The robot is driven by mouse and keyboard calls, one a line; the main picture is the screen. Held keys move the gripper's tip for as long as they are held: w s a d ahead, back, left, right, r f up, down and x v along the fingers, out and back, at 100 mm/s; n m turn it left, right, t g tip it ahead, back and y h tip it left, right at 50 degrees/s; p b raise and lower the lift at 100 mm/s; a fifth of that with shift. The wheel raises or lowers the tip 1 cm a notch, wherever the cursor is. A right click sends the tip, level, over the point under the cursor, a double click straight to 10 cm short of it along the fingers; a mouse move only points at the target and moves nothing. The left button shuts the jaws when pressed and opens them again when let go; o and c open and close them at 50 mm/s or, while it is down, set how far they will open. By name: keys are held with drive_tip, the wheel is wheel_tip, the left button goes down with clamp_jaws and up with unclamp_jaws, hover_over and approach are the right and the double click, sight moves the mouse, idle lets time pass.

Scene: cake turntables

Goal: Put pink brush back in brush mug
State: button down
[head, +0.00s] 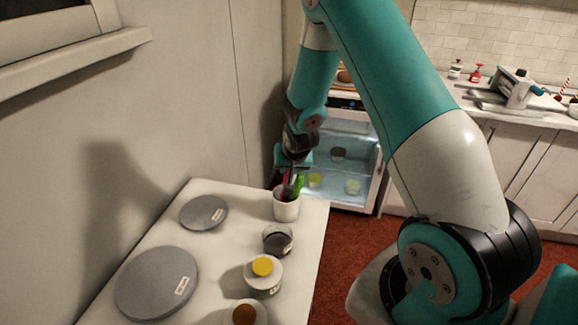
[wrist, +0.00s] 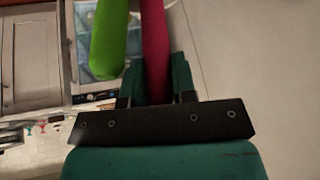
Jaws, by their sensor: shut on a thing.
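My gripper (head: 293,166) is above the white brush mug (head: 286,208) at the far right corner of the white table. It is shut on the pink brush (head: 287,187). In the wrist view the pink brush (wrist: 155,45) runs between the two teal fingers (wrist: 157,80). In the head view its lower part is at the mug's mouth; I cannot tell how deep it sits. The green brush (head: 299,184) stands in the mug beside it, and shows left of the pink brush in the wrist view (wrist: 109,42). The mug is upright.
Grey turntable discs, a small one (head: 204,212) and a large one (head: 157,283), lie on the white table (head: 215,270). A dark-filled cup (head: 278,239), a yellow-topped jar (head: 262,272) and an orange-topped jar (head: 245,313) stand nearer. An open lit fridge (head: 338,150) is behind.

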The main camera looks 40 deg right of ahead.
drive_tip(key=shift+f, duration=0.35)
drive_tip(key=c, duration=0.8)
unclamp_jaws()
drive_tip(key=shift+c, duration=0.2)
drive_tip(key=shift+r, duration=0.15)
wheel_tip(320, 180, up, 10)
drive_tip(key=p, duration=0.6)
drive_tip(key=shift+p, duration=0.35)
